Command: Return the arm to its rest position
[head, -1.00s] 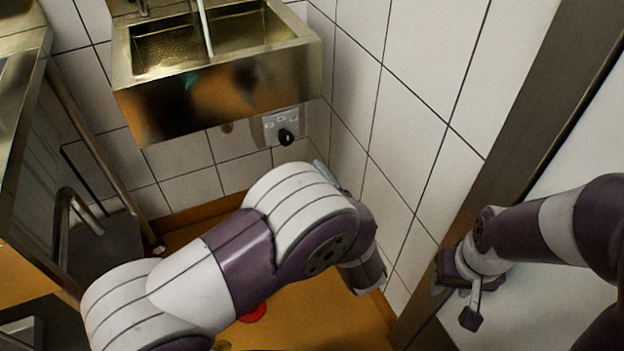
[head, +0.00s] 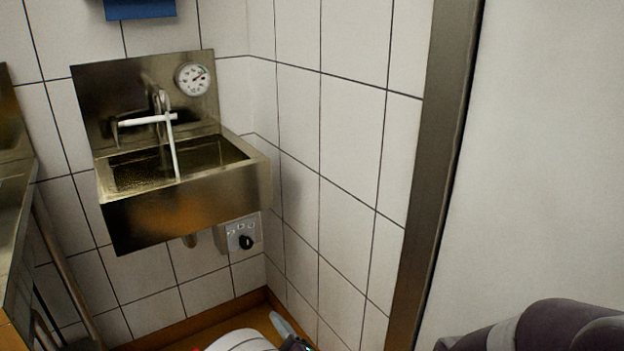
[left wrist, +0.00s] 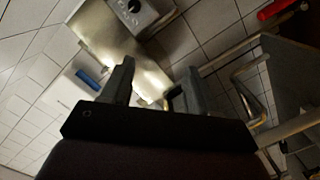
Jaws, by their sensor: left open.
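My left gripper (left wrist: 152,84) shows in the left wrist view with its two dark fingers apart and nothing between them. In the head view only the top of my left arm (head: 240,341) shows at the bottom edge, with a small grey and dark part beside it. My right arm (head: 560,328) shows in the bottom right corner of the head view; its gripper is out of the picture.
A steel sink (head: 185,205) with a tap and a round gauge (head: 194,79) hangs on the tiled wall. A box with a black knob (head: 246,242) is below it. A steel post (head: 430,180) stands right of the corner. Metal rails (left wrist: 245,98) lie right of the left gripper.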

